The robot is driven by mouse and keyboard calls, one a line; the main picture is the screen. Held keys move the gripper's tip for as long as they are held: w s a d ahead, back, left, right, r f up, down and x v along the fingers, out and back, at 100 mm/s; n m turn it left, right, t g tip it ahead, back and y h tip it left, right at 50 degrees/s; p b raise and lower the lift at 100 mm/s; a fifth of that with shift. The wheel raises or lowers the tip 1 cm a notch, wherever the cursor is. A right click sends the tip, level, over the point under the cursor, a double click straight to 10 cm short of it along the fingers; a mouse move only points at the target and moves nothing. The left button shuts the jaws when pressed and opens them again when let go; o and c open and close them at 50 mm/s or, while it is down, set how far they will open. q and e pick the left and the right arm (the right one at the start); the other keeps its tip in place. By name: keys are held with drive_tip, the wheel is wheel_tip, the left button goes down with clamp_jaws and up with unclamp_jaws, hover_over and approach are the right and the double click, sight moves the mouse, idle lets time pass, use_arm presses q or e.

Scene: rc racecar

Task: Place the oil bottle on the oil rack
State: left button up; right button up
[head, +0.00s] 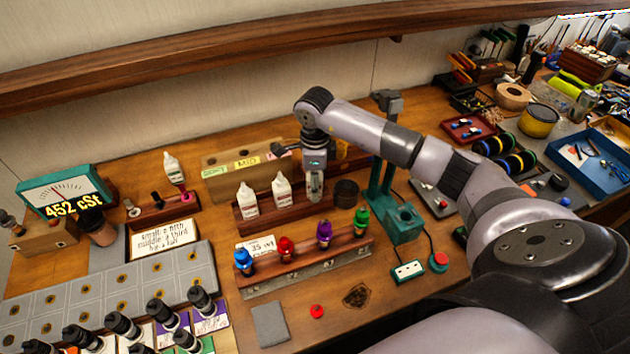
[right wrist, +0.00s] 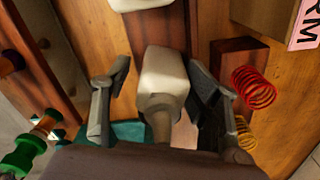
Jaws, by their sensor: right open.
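The oil rack (head: 290,212) is a dark wooden block in the middle of the bench. Two white oil bottles, one at the left (head: 247,198) and one in the middle (head: 282,192), stand upright in it. My right gripper (head: 315,198) is over the rack's right end, pointing down. In the right wrist view a white bottle (right wrist: 165,75) is between the open fingers of this gripper (right wrist: 160,105), with a gap visible on each side. The bottle appears to be at the rack's right end; its base is hidden. My left gripper is not in view.
A wooden rail (head: 310,262) with several coloured-cap shocks stands in front of the rack. A teal press (head: 402,222) is close on the right. A labelled wooden box (head: 228,165) is behind. Another white bottle (head: 171,165) stands at the back left.

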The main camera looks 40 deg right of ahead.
drive_tip(key=shift+r+p, duration=0.5)
wheel_tip(320, 180, up, 11)
drive_tip(key=b, duration=0.4)
drive_tip(key=shift+w+f+b, duration=0.1)
drive_tip(key=shift+f+b, duration=0.05)
drive_tip(key=shift+b, duration=0.15)
drive_tip(key=shift+r, duration=0.45)
